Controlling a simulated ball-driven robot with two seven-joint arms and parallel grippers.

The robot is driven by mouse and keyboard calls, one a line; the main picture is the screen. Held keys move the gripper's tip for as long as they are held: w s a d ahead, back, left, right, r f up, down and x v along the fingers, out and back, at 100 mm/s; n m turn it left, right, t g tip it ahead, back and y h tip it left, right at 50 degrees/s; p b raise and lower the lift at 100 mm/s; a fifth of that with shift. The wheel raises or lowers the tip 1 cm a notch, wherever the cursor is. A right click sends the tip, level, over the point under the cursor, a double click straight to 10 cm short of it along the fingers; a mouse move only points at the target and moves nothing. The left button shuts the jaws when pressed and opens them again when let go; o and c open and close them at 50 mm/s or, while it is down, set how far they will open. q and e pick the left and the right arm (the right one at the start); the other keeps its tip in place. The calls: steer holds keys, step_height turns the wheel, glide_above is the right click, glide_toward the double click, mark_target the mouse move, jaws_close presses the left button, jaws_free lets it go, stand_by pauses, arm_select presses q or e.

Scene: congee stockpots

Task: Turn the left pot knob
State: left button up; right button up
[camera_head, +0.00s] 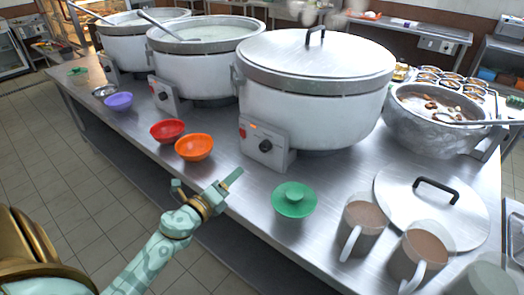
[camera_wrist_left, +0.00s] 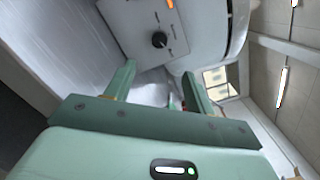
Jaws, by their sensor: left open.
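Three large white pots stand in a row on the steel counter: the left pot (camera_head: 135,47), a middle pot (camera_head: 195,72) and a lidded pot (camera_head: 312,105). The left pot's dark knob (camera_head: 108,68) is small on its front control box. The middle knob (camera_head: 163,96) and the lidded pot's knob (camera_head: 265,146) also show. My left gripper (camera_head: 205,187) is open and empty near the counter's front edge, apart from every knob. In the left wrist view, a black knob (camera_wrist_left: 159,40) on a grey panel lies beyond my open fingers (camera_wrist_left: 155,84); I cannot tell which pot's. My right gripper is out of view.
Red (camera_head: 167,130), orange (camera_head: 194,147) and purple (camera_head: 118,101) bowls sit before the pots. A green bowl (camera_head: 293,199) is right of my left gripper. A loose lid (camera_head: 455,212) and mugs (camera_head: 362,222) fill the right front.

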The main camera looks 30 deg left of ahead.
mark_target(263, 148)
arm_select(q)
steer(key=w+b, duration=0.1)
steer(key=w, duration=1.3)
steer(key=shift+c, duration=0.2)
steer(key=c, duration=0.9)
